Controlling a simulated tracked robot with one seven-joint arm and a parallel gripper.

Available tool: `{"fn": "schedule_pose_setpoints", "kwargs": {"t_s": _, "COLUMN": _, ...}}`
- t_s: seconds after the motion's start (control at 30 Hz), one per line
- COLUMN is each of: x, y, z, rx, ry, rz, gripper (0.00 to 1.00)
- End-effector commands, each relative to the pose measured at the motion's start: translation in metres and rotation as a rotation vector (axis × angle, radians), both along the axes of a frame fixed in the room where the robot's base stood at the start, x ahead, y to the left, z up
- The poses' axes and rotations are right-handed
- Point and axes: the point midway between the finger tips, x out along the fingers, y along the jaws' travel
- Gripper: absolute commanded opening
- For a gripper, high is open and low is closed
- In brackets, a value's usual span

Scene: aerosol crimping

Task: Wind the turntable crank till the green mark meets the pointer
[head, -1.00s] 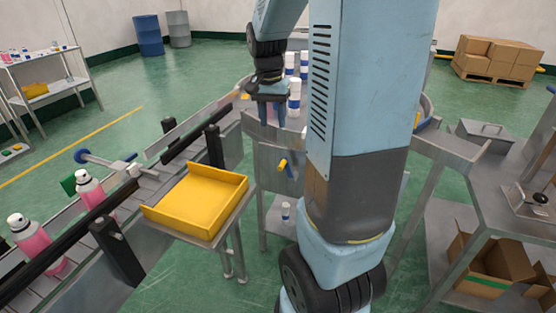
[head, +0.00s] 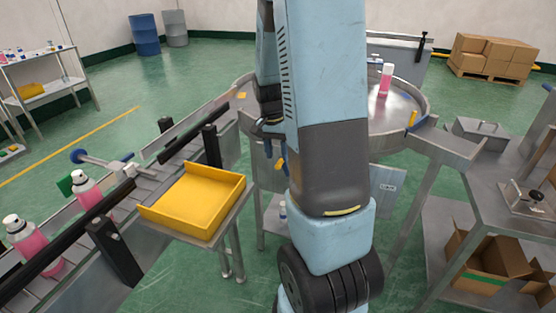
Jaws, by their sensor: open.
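The turntable (head: 400,108) is a round grey metal table with a raised rim, partly hidden behind my arm. The crank's yellow handle (head: 285,169) shows as a small piece at the front of the turntable stand, mostly covered. My gripper (head: 275,158) is at the stand's front, its blue fingers pointing down close by the handle. It is open; whether the handle lies between the fingers cannot be told. A yellow piece (head: 412,118) stands at the right rim; I cannot tell if it is the pointer. I see no green mark.
A pink can with a white top (head: 386,78) stands on the turntable. A yellow tray (head: 195,203) on a stand is left of my arm. A conveyor (head: 148,178) with pink cans runs along the left. A grey bench (head: 500,180) stands at right.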

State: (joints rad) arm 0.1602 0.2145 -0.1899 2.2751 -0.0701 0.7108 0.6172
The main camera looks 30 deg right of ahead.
Motion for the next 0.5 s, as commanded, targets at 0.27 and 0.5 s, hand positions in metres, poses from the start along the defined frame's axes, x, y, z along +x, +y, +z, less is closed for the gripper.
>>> {"fn": "schedule_pose_setpoints", "kwargs": {"t_s": 0.27, "x": -0.002, "y": -0.001, "z": -0.027, "rx": 0.000, "ry": 0.001, "rz": 0.000, "gripper": 0.45}}
{"fn": "schedule_pose_setpoints", "kwargs": {"t_s": 0.5, "x": -0.002, "y": -0.001, "z": -0.031, "rx": 0.000, "ry": 0.000, "rz": 0.001, "gripper": 0.45}}
